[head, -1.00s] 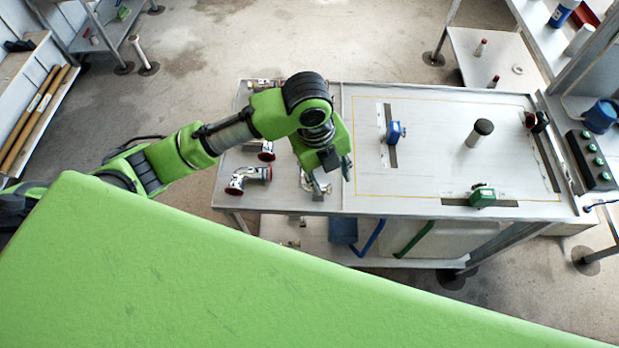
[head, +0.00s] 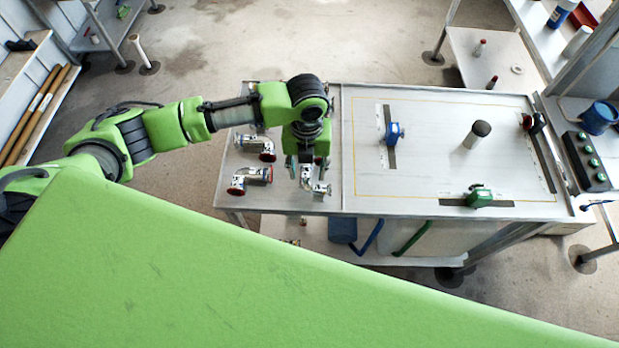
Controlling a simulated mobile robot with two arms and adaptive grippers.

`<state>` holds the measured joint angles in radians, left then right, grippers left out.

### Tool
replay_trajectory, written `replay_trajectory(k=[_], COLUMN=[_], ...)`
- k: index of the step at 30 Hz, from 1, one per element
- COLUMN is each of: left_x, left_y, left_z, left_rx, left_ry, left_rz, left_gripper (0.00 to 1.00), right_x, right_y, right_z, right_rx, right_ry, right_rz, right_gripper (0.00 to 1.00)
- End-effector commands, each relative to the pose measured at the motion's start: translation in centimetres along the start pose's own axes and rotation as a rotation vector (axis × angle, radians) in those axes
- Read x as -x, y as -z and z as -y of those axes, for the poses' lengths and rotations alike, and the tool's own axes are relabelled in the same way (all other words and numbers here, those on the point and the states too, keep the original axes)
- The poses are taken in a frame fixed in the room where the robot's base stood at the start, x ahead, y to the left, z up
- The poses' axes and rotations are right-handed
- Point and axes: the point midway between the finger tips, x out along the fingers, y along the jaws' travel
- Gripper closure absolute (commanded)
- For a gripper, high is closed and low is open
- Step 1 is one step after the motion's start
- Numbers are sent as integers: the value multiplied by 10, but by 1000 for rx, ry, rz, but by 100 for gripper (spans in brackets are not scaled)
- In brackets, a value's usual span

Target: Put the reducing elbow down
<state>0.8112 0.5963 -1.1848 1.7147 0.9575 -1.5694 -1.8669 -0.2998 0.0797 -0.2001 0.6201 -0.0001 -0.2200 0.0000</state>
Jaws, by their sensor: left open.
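A small silver pipe fitting (head: 317,187), which looks like the reducing elbow, rests on the left part of the grey worktable, near its front edge. My left gripper (head: 307,174) is open and points down just above it. The fingers and the black wrist cover the fitting's far side, so I cannot tell whether they touch it. My right gripper is not in view.
Two silver elbows with red ends, a near one (head: 249,179) and a farther one (head: 258,146), lie left of my gripper. Right of the divider are a blue clamp (head: 393,133), a green clamp (head: 479,197) and a black-capped cylinder (head: 477,134).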

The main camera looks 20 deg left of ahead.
Motion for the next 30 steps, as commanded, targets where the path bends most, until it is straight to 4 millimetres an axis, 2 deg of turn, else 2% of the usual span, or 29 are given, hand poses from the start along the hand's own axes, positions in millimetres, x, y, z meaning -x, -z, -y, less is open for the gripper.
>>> replay_trajectory(k=[7, 12, 20, 23, 25, 30], left_x=[-26, -48, -53, -53, -53, -52], left_y=[1, 0, 0, 0, 0, -1], left_z=[-5, -5, -5, -5, -5, -4], left_rx=[2, 0, 0, 0, 0, 0], left_ry=[-3, 0, 1, 1, 1, 2], left_rz=[-3, 0, 1, 1, 2, 3], left_gripper=[59, 59, 59, 80, 98, 100], right_x=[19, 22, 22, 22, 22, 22], right_y=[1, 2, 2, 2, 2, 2], right_z=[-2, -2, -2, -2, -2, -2], right_rx=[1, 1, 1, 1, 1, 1], right_ry=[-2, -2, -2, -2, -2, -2], right_rz=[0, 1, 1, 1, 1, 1], right_gripper=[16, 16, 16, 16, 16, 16])
